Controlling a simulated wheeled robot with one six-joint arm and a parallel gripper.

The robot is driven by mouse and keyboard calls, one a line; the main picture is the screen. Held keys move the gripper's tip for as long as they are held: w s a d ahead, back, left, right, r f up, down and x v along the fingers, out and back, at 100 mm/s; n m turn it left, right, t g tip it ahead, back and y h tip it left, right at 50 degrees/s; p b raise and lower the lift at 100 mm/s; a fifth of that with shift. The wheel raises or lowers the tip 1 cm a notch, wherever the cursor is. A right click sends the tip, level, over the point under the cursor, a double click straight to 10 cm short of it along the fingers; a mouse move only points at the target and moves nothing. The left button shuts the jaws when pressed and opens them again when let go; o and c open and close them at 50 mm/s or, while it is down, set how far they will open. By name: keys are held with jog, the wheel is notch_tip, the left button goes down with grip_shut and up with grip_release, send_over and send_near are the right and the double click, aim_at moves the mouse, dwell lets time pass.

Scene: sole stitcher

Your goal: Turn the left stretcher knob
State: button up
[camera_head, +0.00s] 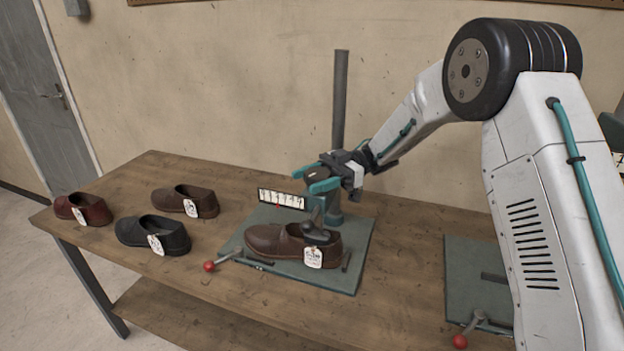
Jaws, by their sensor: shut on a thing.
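The left stretcher stands on a grey-green plate (338,279) in the middle of the table, with a brown tagged shoe (270,241) mounted on it. A dark round knob (316,175) with a pale mark tops its post, above and behind the shoe. My gripper (316,178) comes in from the right, with its teal fingers on either side of the knob and shut on it. The fingers and wrist hide part of the knob and post. A small numbered scale (281,198) shows just below the fingers, to the left.
A red-ended lever (210,266) sticks out at the plate's front left. Three loose tagged shoes, reddish (83,208), brown (185,200) and black (152,233), lie on the table's left. A second plate (466,264) is partly hidden by my arm. A dark upright pole (340,100) stands behind.

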jog(key=o, duration=1)
jog(key=shift+v, duration=3.95)
